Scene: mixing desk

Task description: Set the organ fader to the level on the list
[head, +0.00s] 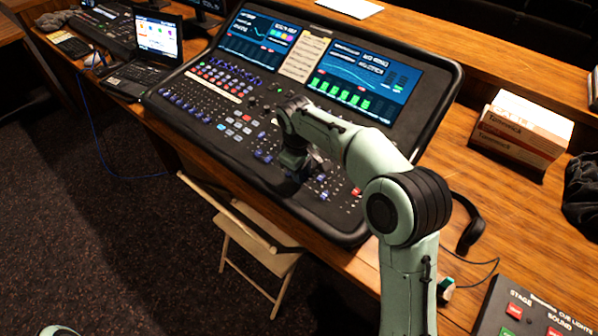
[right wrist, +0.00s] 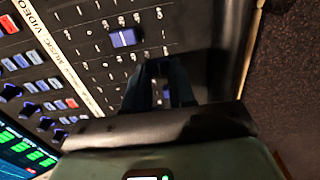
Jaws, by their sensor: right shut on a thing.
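The mixing desk (head: 215,130) fills the middle of the head view. A cream list (head: 304,58) lies between its two screens; its writing is too small to read. My right gripper (head: 300,168) is low over the fader area in the lower right part of the desk. In the right wrist view my right gripper (right wrist: 163,72) is shut on a small fader cap, mostly hidden between the dark fingers. I cannot read which fader it is. A blue fader cap (right wrist: 123,38) sits apart from the fingers. My left gripper is out of view.
A laptop (head: 150,50) stands left of the desk. Stacked boxes (head: 522,125) and a cue light panel (head: 530,310) are at the right, with a black headset (head: 469,228) between. A folding chair (head: 250,245) stands in front.

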